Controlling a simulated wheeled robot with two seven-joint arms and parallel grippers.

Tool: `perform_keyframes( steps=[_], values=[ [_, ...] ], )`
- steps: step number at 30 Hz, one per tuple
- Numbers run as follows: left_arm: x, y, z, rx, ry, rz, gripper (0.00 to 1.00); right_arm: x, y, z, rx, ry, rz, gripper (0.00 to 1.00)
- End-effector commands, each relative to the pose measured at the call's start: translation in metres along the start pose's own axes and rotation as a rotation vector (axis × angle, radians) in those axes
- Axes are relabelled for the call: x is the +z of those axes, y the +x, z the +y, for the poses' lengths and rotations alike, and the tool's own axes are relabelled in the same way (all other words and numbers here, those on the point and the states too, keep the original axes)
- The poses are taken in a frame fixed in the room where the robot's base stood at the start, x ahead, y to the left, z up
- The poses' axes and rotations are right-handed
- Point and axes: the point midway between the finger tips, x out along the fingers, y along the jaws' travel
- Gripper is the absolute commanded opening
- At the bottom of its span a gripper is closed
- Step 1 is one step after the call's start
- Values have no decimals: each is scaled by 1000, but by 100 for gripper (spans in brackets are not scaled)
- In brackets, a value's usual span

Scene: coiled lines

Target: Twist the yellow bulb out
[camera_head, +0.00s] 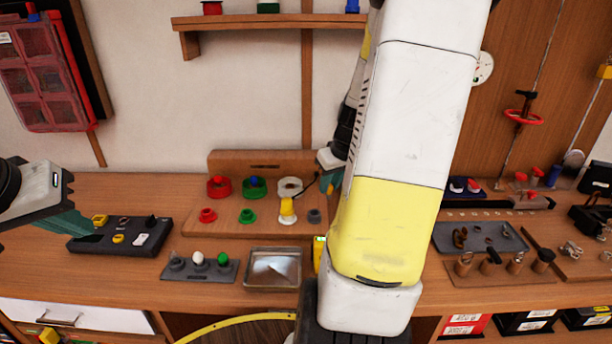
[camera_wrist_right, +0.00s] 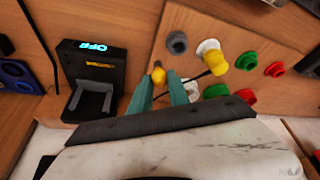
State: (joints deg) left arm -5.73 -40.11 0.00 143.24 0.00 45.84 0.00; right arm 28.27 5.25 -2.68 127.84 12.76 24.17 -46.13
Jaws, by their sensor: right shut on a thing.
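A grey holder (camera_head: 172,271) carries a white bulb (camera_head: 198,258) and a green bulb (camera_head: 223,258), beside a metal tray (camera_head: 249,284). A black box reading OFF (camera_wrist_right: 95,47) stands left of the right gripper. Red and green parts (camera_head: 254,187) sit on the wooden board.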

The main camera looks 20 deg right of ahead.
Motion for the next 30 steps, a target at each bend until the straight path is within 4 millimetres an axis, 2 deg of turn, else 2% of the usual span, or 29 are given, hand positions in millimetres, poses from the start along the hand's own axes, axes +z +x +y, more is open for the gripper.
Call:
perform_keyframes(
  steps=[5,16,30],
  values=[
    [0,0,0,0,0,0,0,0,0,0,-4,-10,0,0],
    [0,0,0,0,0,0,0,0,0,2,-106,-254,0,0],
    [0,0,0,0,0,0,0,-1,-3,2,-109,-266,1,0]
  ],
)
